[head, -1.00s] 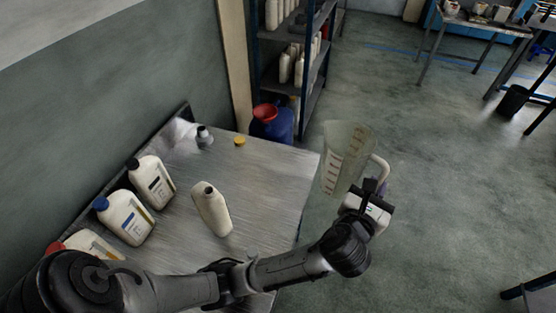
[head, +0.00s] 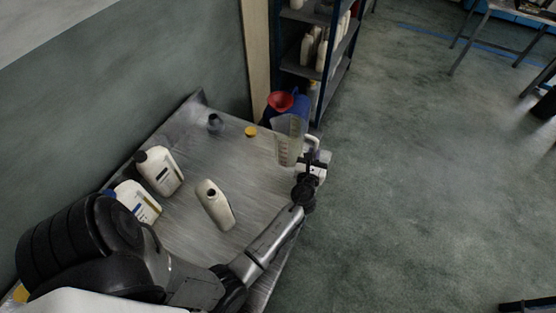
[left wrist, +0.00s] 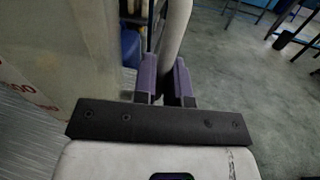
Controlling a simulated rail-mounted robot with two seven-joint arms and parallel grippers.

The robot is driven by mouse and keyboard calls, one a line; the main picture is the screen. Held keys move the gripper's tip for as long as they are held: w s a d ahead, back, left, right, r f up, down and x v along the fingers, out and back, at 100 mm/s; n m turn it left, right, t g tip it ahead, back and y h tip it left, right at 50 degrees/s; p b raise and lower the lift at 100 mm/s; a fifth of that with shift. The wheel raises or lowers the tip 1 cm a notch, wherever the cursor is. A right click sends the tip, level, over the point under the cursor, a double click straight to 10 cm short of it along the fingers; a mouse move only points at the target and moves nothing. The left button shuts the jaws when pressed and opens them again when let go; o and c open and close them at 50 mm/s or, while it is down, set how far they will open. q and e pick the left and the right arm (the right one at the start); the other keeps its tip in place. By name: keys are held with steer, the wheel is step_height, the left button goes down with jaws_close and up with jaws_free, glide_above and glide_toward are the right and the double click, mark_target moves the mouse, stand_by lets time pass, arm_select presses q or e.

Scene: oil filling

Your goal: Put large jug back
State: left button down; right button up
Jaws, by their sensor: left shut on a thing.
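The large jug (head: 287,141) is translucent with red measuring marks and a pale handle. In the head view it is at the far right corner of the metal table (head: 190,195), roughly upright. I cannot tell whether its base touches the table. My left gripper (head: 314,158) is shut on the jug's handle. In the left wrist view the purple-padded fingers (left wrist: 166,82) close around the pale handle (left wrist: 176,40), with the jug wall (left wrist: 62,50) at the left. My right gripper is not in view.
An open white bottle (head: 214,205) stands mid-table. Capped bottles (head: 160,170) stand along the wall side. A small grey bottle (head: 215,124) and a yellow cap (head: 251,132) are at the back. A red funnel (head: 280,101) on a blue container and a shelf (head: 302,68) stand behind.

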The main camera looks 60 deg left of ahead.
arm_select(q)
steer(key=s+a+f, duration=0.1)
steer(key=a+f, duration=0.1)
steer(key=s+a+f+b, duration=0.1)
steer(key=s+a+f, duration=0.1)
steer(key=a, duration=0.1)
steer(key=s+a+f+b, duration=0.1)
steer(key=s+a, duration=0.1)
steer(key=a, duration=0.1)
steer(key=shift+s+a+f, duration=0.1)
steer(key=shift+s+f, duration=0.05)
steer(key=shift+f, duration=0.25)
step_height(320, 180, down, 4)
steer(key=b, duration=0.2)
steer(key=shift+b, duration=0.4)
steer(key=shift+f, duration=0.3)
steer(key=c, duration=1.2)
jaws_free()
steer(key=shift+r, duration=0.1)
steer(key=shift+o, duration=0.2)
